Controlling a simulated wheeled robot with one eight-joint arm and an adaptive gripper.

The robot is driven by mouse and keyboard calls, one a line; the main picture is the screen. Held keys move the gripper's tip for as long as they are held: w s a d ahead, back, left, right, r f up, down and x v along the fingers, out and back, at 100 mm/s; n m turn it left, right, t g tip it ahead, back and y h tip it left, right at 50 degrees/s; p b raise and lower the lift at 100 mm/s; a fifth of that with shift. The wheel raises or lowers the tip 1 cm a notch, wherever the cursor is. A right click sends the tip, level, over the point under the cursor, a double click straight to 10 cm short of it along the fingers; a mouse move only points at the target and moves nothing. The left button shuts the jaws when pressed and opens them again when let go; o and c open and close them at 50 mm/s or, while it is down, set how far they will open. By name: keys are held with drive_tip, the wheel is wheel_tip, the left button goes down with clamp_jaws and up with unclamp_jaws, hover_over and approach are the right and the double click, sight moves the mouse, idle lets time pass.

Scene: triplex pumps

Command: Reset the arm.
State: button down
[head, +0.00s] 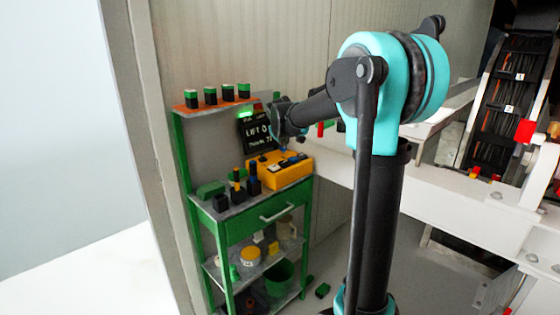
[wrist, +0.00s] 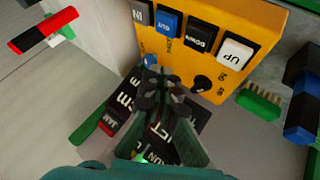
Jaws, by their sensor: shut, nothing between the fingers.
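My arm reaches from the right toward a green tool cart. My gripper (head: 284,151) is just above the yellow control box (head: 292,180) on the cart's top. In the wrist view my gripper (wrist: 162,86) is shut and empty, with its fingertips close to the box's edge. The yellow box (wrist: 225,40) there shows IN, OUT, DOWN and UP buttons and a black knob (wrist: 202,83). A black display (head: 254,136) with white letters stands behind the box. It also shows in the wrist view (wrist: 190,115), partly hidden by my fingers.
The green cart (head: 268,224) holds black and green blocks on its upper shelf (head: 218,103), and several small parts, a yellow-topped tub (head: 250,257) and a green bucket (head: 279,279) below. White machinery (head: 430,190) is at right. Pale floor at lower left is clear.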

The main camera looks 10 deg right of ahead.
drive_tip(key=s+d+f+m+g, duration=0.1)
drive_tip(key=s+f+m, duration=0.1)
drive_tip(key=s+f, duration=0.5)
drive_tip(key=s+d+f+m+g+y, duration=0.1)
drive_tip(key=s+f, duration=0.7)
drive_tip(key=s, duration=1.2)
drive_tip(key=s+d+f+m+g+y, duration=0.1)
drive_tip(key=s+d+f+m+g, duration=0.1)
drive_tip(key=s+f, duration=0.5)
drive_tip(key=s+m, duration=0.1)
drive_tip(key=s, duration=0.5)
drive_tip(key=shift+s+f+g, duration=0.35)
drive_tip(key=shift+s+g, duration=0.05)
drive_tip(key=shift+d, duration=0.1)
wheel_tip(320, 180, up, 27)
drive_tip(key=n+t+h, duration=0.2)
drive_tip(key=n+t, duration=0.3)
drive_tip(key=n, duration=0.1)
hover_over(284, 163)
drive_tip(key=shift+w+f, duration=0.1)
drive_tip(key=shift+f, duration=0.05)
drive_tip(key=shift+f, duration=0.1)
drive_tip(key=shift+f, duration=4.35)
